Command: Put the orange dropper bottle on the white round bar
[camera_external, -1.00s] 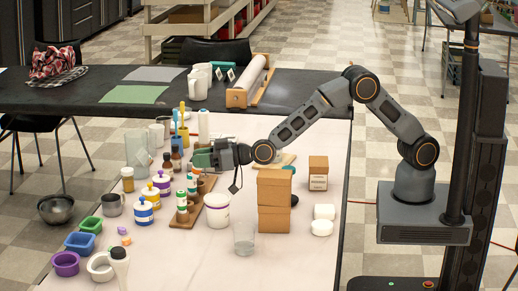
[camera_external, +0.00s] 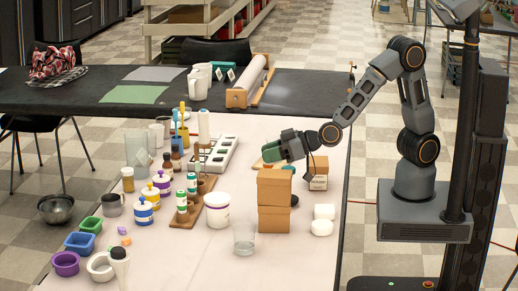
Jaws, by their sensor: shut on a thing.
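My gripper (camera_external: 271,151) is shut, held level above the table behind the stacked boxes. What it holds, taken as the orange dropper bottle, is almost fully hidden by the fingers. No orange bottle shows clearly elsewhere. Two white rounded bars (camera_external: 322,228) (camera_external: 324,211) lie close together on the table, right of the boxes and in front of my gripper. I cannot tell for sure which is the round one. Their tops are bare. A wooden rack (camera_external: 184,219) with green-and-white dropper bottles (camera_external: 181,201) stands to the left.
A clear glass (camera_external: 244,241) and a white tub (camera_external: 217,210) stand left. The table right of and in front of the bars is clear.

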